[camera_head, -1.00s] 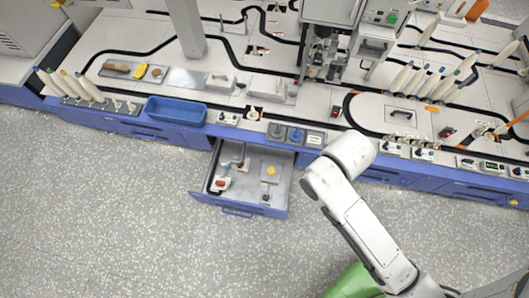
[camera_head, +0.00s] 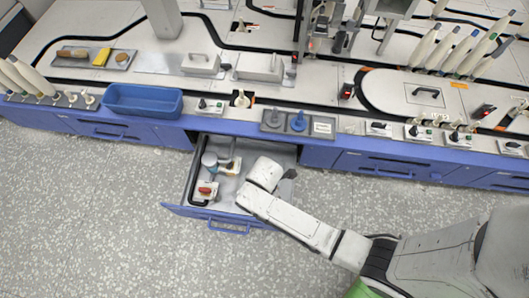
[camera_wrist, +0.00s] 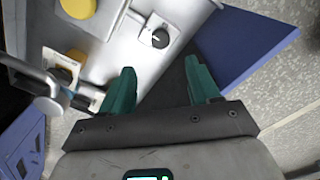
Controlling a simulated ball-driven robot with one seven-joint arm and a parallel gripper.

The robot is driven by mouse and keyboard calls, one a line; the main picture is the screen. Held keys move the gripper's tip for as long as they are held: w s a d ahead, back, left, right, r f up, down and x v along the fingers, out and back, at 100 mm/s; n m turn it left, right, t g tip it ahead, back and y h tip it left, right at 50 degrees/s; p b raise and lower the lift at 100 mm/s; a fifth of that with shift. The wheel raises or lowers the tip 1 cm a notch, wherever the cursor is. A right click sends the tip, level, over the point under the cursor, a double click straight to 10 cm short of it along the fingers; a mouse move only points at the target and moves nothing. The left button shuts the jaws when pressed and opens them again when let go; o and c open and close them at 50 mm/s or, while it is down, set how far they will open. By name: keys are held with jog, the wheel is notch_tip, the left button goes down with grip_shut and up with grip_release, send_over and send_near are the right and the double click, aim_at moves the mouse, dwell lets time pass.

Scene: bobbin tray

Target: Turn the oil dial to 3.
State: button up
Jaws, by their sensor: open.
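A small black dial knob (camera_wrist: 160,38) on a white plate shows in the wrist view, inside the open drawer (camera_head: 178,209) near its wall. Its scale is too small to read, and I cannot tell whether it is the oil dial. My gripper (camera_wrist: 160,66) is open and empty. Its green fingertips are apart, just short of the knob in the picture and not around it. In the head view my arm covers the right part of the drawer and hides this knob. Other black-knobbed dials stand along the bench edge, one of them left of centre (camera_head: 210,105).
The drawer also holds a red switch (camera_head: 207,190), a grey-blue round part (camera_head: 209,160) and a yellow knob (camera_wrist: 78,8). The blue drawer front (camera_wrist: 245,45) is close to my right finger. A blue bin (camera_head: 143,101) stands on the bench. The floor left of the drawer is clear.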

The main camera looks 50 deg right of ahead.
notch_tip(320, 180, down, 11)
jog(key=b, duration=0.5)
jog(key=shift+b, duration=0.4)
